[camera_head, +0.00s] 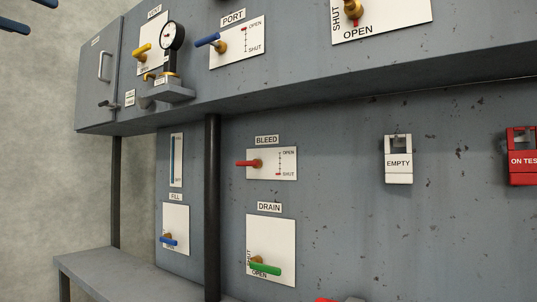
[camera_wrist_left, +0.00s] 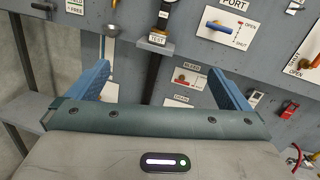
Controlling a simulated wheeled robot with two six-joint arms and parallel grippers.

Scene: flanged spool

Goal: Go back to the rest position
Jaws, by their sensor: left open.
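My left gripper (camera_head: 42,17) shows only as two dark blue fingers at the top left corner of the head view, apart from the panel. In the left wrist view my left gripper (camera_wrist_left: 159,70) has its two blue fingers wide apart with nothing between them. The grey panel (camera_head: 335,215) with labelled valves lies beyond them, and no contact with it shows. My right gripper is in neither view.
The panel carries a blue PORT lever (camera_head: 208,40), a yellow VENT lever (camera_head: 142,51), a pressure gauge (camera_head: 172,36), a red BLEED lever (camera_head: 247,163), a green DRAIN lever (camera_head: 265,268) and an EMPTY tag (camera_head: 398,164). A grey ledge (camera_head: 110,270) juts out below.

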